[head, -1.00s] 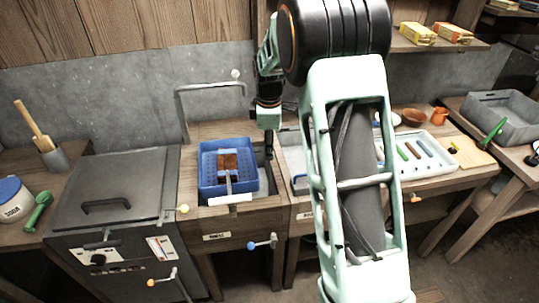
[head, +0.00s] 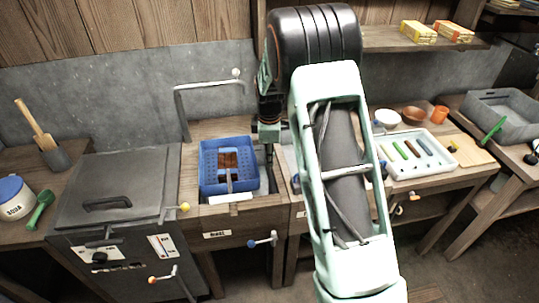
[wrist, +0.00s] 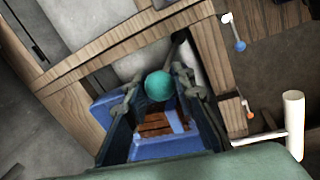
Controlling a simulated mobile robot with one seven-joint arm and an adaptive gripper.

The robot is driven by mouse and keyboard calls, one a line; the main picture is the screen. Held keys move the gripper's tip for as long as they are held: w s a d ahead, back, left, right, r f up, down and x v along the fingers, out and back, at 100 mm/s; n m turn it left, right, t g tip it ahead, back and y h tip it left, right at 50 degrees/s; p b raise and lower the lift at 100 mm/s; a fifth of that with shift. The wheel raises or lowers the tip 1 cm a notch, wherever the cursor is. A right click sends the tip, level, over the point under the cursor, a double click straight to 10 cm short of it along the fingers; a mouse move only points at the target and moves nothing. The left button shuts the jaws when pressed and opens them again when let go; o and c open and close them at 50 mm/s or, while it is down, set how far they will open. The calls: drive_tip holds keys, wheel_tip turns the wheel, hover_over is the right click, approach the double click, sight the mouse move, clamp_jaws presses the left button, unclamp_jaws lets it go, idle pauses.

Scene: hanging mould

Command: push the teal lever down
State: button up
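The teal lever shows in the wrist view as a round teal knob (wrist: 160,86) on a dark rod running up and to the right. My gripper (wrist: 154,80) is open, with one finger on each side of the knob. A gap seems to show beside the knob; I cannot tell whether either finger touches it. In the head view my gripper (head: 268,150) points down just right of the blue basket (head: 205,180). I cannot make out the teal knob there. Blue walls and brown pieces (wrist: 165,125) show below the knob in the wrist view.
The basket stands over a bench opening, a bent grey pipe (head: 208,86) behind it. A blue-knobbed handle (head: 262,243) is on the bench front. A grey lidded box (head: 110,190) stands left. A white tray (head: 395,172) and bowls lie right, beyond my arm.

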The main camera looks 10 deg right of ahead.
clamp_jaws()
drive_tip(key=shift+f, duration=0.1)
wheel_tip(320, 180, down, 4)
drive_tip(key=b, duration=0.3)
drive_tip(key=shift+s+f, duration=0.1)
drive_tip(key=shift+f, duration=0.05)
drive_tip(key=o, duration=0.8)
unclamp_jaws()
drive_tip(key=shift+o, duration=0.2)
